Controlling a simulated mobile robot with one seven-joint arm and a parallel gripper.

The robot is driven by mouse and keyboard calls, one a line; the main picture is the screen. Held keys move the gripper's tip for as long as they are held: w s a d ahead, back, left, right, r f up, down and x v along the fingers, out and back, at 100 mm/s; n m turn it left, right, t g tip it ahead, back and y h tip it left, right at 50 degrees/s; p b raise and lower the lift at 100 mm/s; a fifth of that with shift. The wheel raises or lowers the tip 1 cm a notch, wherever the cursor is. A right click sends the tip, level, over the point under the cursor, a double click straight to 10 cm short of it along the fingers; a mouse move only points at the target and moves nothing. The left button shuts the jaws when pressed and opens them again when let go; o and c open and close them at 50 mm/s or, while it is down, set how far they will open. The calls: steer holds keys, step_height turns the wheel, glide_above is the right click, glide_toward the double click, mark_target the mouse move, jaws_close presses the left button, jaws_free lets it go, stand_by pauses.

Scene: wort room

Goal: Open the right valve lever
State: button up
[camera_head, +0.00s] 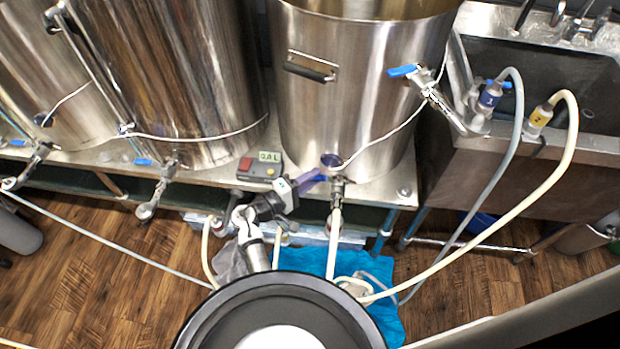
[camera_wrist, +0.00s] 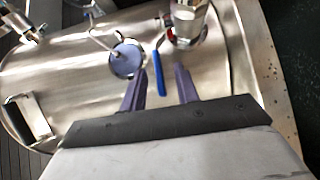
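The right kettle (camera_head: 345,100) is a tall steel pot with a low front valve (camera_head: 337,190). That valve's blue lever (camera_wrist: 158,74) shows in the wrist view as a narrow bar between my gripper's fingers. In the head view the lever is mostly hidden by my fingers. My gripper (camera_head: 318,176) reaches it from the left, and its purple fingers also show in the wrist view (camera_wrist: 160,88). The fingers are open, one on each side of the lever, with a gap visible on both sides. A round dial (camera_wrist: 125,60) sits close to the left finger.
Another blue lever (camera_head: 403,71) is higher on the kettle's right side. Other kettles (camera_head: 170,80) stand left, and a control box (camera_head: 259,167) sits on the shelf. A sink (camera_head: 545,80) is at right. Pale hoses (camera_head: 540,190) hang across the right foreground.

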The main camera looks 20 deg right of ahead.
mark_target(319, 180)
jaws_close()
steer(key=s+n+t+y, duration=0.1)
steer(key=n+t+y, duration=0.1)
steer(key=t, duration=0.1)
steer(key=s+n+t+y, duration=0.1)
steer(key=s+n+t, duration=0.1)
steer(key=t, duration=0.1)
steer(key=shift+s+a+n+y, duration=0.1)
steer(key=shift+n+y, duration=0.2)
steer(key=shift+y, duration=0.1)
jaws_free()
